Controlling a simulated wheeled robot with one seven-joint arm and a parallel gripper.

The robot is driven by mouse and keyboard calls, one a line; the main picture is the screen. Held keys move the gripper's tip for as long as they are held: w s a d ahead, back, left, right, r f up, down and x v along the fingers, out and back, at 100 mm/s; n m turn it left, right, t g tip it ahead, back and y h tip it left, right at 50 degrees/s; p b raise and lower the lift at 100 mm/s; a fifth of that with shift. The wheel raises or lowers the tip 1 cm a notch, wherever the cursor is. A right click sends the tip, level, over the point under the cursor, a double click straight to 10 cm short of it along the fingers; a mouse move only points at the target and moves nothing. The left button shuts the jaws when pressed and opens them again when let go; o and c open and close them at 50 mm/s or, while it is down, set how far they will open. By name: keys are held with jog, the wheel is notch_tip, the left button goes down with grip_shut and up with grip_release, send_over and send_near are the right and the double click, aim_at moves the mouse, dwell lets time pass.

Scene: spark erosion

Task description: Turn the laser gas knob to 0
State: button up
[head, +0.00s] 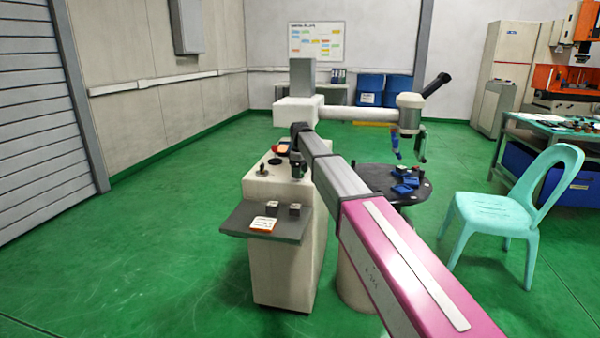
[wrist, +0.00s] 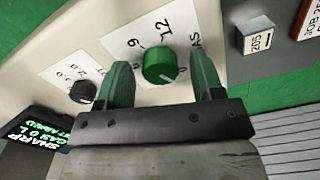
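The laser gas knob (wrist: 158,68) is a round green knob on a white dial label (wrist: 118,40), on the cream console panel. The label shows "12", part of "GAS" and other partly hidden marks; I cannot tell which mark the knob points to. In the wrist view my gripper (wrist: 161,64) is open, one green finger on each side of the knob, with a narrow gap visible on both sides. In the head view my arm reaches down to the console (head: 280,250), and my gripper (head: 298,168) is small there; the green knob cannot be made out.
A smaller black knob (wrist: 82,91) on its own label sits left of the green one. A black display (wrist: 40,125) lies at lower left. A grey block marked "20S" (wrist: 258,42) is at right. A round dark table (head: 410,190) and a turquoise chair (head: 510,210) stand right of the console.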

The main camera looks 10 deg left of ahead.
notch_tip(320, 180, up, 11)
dwell(0.6)
jog(key=shift+f, duration=0.15)
